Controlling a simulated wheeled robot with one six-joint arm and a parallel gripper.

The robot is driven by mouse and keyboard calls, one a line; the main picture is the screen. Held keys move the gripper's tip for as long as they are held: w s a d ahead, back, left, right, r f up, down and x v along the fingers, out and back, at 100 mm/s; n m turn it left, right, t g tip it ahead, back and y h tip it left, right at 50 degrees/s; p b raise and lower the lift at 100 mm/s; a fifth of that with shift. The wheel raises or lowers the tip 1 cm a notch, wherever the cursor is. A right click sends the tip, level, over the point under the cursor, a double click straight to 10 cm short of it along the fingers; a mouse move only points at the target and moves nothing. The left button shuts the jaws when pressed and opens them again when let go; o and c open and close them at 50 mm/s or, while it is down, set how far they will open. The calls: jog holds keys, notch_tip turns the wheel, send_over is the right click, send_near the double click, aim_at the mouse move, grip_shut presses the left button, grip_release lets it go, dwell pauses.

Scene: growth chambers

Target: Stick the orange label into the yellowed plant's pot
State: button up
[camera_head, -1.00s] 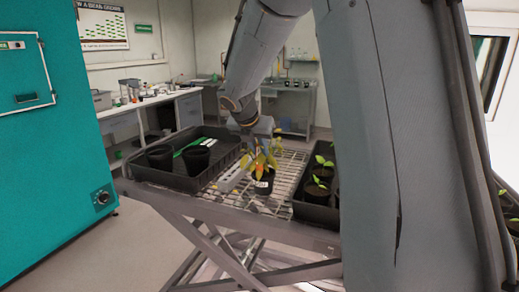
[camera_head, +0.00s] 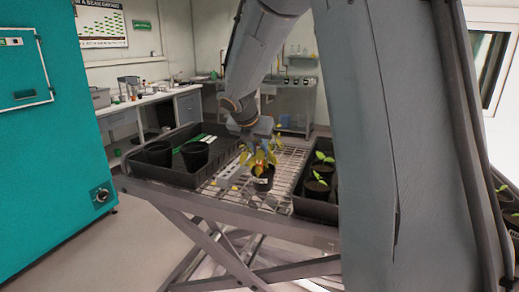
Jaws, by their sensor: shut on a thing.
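The yellowed plant (camera_head: 259,160) stands in a small black pot (camera_head: 263,185) with a white tag on its front, on the wire shelf of the cart. My gripper (camera_head: 262,136) is directly above the plant, pointing down, its fingers close to the top leaves. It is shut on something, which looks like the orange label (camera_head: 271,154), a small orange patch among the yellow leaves. The label's lower end is hidden by leaves, so I cannot tell whether it touches the soil.
A black tray (camera_head: 172,178) at left holds black pots (camera_head: 195,155) and green and white strips. Another black tray (camera_head: 313,209) at right holds green seedlings (camera_head: 318,180). Small yellow pieces (camera_head: 222,183) lie on the wire shelf (camera_head: 240,199) left of the pot. A teal cabinet (camera_head: 55,130) stands far left.

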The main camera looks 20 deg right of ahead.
jog(key=shift+w+d+p, duration=0.55)
jog(key=shift+p, duration=0.35)
dwell(1.9)
jog(key=shift+f+p, duration=0.3)
jog(key=shift+p, duration=0.05)
dwell(0.7)
jog(key=shift+f+b, duration=0.75)
jog(key=shift+f, duration=1.05)
dwell(1.3)
jog(key=o, duration=1)
jog(key=shift+c, duration=0.2)
